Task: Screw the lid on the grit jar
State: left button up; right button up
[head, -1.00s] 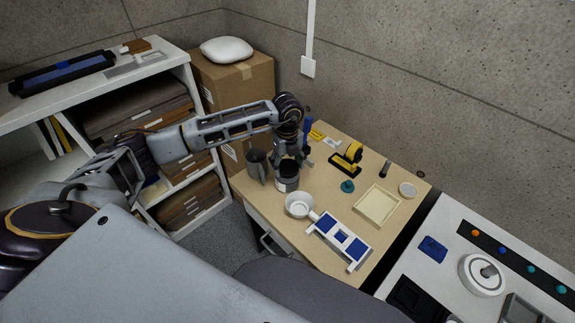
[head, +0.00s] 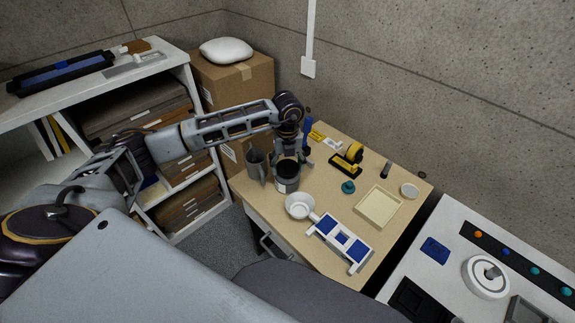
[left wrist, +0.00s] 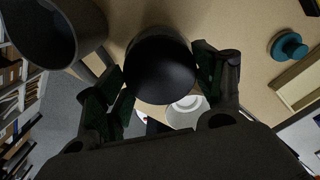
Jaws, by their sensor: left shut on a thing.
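The grit jar (head: 287,184) is a dark jar with a pale label band, upright near the left side of the wooden table. My left gripper (head: 290,160) points down over it from above. In the left wrist view the round black lid (left wrist: 160,72) lies between the two fingers of my left gripper (left wrist: 162,80), which is shut on it. The lid is over the jar's mouth; its seam with the jar is hidden, so I cannot tell how tightly it sits. My right gripper is not in view.
A grey mug (head: 256,167) stands close left of the jar, and a white bowl (head: 299,207) close in front. A blue-and-white stand (head: 340,242), teal knob (head: 348,187), cream tray (head: 362,215) and yellow tape dispenser (head: 346,165) lie to the right.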

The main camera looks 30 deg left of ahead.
pick_arm(q)
jog(key=shift+m+b, duration=0.65)
jog(key=shift+m, duration=0.95)
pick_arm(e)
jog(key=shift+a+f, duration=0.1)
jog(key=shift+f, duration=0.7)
pick_arm(q)
jog(key=shift+m, duration=0.4)
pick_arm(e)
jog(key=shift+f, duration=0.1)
pick_arm(q)
jog(key=shift+m+b, duration=0.65)
jog(key=shift+m, duration=0.45)
jog(key=shift+m+b, duration=0.35)
jog(key=shift+m, duration=0.45)
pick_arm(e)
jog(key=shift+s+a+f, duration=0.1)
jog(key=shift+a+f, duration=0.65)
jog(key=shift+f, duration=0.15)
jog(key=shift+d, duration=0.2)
